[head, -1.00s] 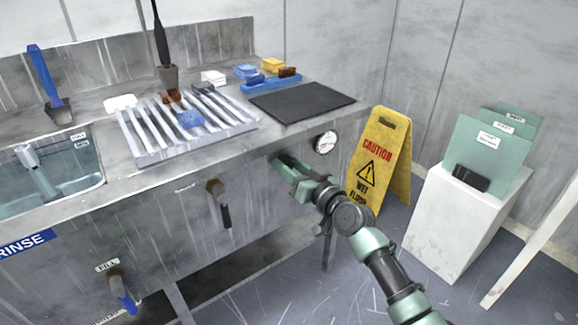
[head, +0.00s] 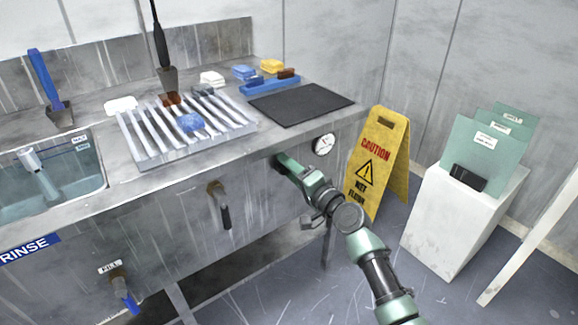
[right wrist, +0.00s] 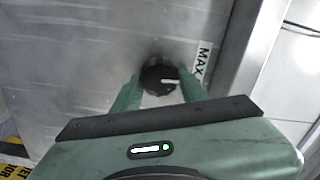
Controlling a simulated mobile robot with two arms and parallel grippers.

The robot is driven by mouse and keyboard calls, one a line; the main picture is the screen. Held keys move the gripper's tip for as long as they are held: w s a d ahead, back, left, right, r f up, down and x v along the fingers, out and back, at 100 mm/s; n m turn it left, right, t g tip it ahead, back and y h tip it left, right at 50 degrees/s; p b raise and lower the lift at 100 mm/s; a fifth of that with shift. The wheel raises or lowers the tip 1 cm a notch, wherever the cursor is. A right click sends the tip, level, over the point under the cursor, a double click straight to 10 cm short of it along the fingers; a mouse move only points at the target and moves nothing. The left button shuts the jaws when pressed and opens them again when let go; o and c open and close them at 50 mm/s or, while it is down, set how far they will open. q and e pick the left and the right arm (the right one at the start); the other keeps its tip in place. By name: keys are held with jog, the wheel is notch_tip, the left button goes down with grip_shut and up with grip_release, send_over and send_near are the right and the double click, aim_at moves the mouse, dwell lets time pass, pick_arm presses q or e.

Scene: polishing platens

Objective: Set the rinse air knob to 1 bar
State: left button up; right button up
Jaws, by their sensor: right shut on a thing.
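The air knob (right wrist: 159,80) is round and black with a pale mark, on the grey metal front of the sink bench. In the right wrist view it sits between the two green fingers of my right gripper (right wrist: 160,92), which is shut on it. A label reading MAX (right wrist: 202,58) is beside it. In the head view my right gripper (head: 281,162) reaches the bench front and hides the knob. The round white gauge (head: 323,144) is just right of the gripper; its reading is too small to tell. My left gripper is not in view.
A drain rack (head: 150,150) and a black mat (head: 300,101) lie on the bench top. A lever tap (head: 222,203) and a fill valve (head: 122,288) stick out of the front to the left. A yellow wet-floor sign (head: 378,158) stands close on the right.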

pick_arm(q)
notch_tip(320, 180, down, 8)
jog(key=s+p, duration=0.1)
jog(key=p, duration=0.1)
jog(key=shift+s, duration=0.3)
pick_arm(e)
jog(key=shift+f+m, duration=0.15)
jog(key=shift+m, duration=1.6)
jog(key=shift+f+m, duration=0.1)
jog(key=shift+m, duration=1.65)
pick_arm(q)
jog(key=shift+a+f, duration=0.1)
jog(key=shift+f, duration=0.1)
pick_arm(e)
jog(key=o, duration=1.4)
jog(key=shift+c, duration=0.2)
jog(key=shift+r, duration=0.1)
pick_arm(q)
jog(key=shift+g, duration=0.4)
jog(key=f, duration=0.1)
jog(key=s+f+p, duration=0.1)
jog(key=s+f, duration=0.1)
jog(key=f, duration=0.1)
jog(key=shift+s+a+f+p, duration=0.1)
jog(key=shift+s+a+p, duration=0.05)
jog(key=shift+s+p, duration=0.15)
pick_arm(e)
jog(key=v, duration=0.8)
